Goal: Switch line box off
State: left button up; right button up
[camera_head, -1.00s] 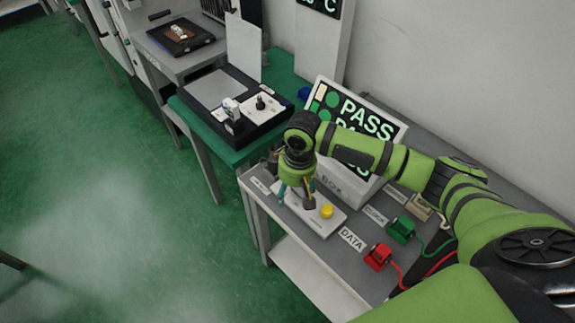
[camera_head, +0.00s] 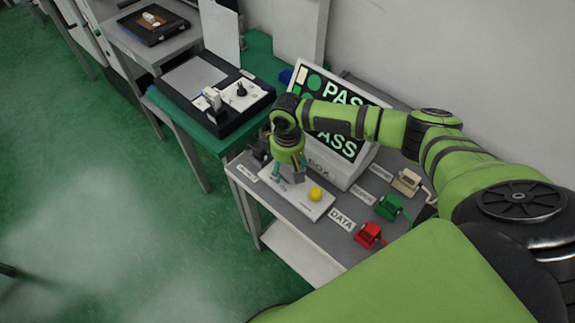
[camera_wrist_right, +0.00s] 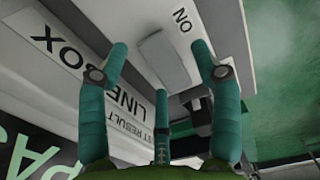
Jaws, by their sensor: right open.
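The line box is a low white plate (camera_head: 312,211) on the grey table, with a yellow knob (camera_head: 315,193) near its right end. My right gripper (camera_head: 286,178) points down over the left part of the plate and hides what lies beneath it. In the right wrist view its teal fingers (camera_wrist_right: 160,50) are spread open with nothing between them. Beyond the fingertips is the white plate's face with a grey rounded part (camera_wrist_right: 164,54) and the word ON. A LINE BOX label (camera_wrist_right: 85,75) lies beside it. I cannot tell the switch's position. My left gripper is not in view.
A PASS display (camera_head: 335,110) stands behind the plate. Red (camera_head: 369,235), green (camera_head: 388,207) and beige (camera_head: 407,181) connectors with cables sit to the right. A black case (camera_head: 215,90) lies on the green table at left. Green floor is open at left.

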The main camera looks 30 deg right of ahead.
jog(key=c, duration=1.2)
jog(key=shift+o, duration=0.2)
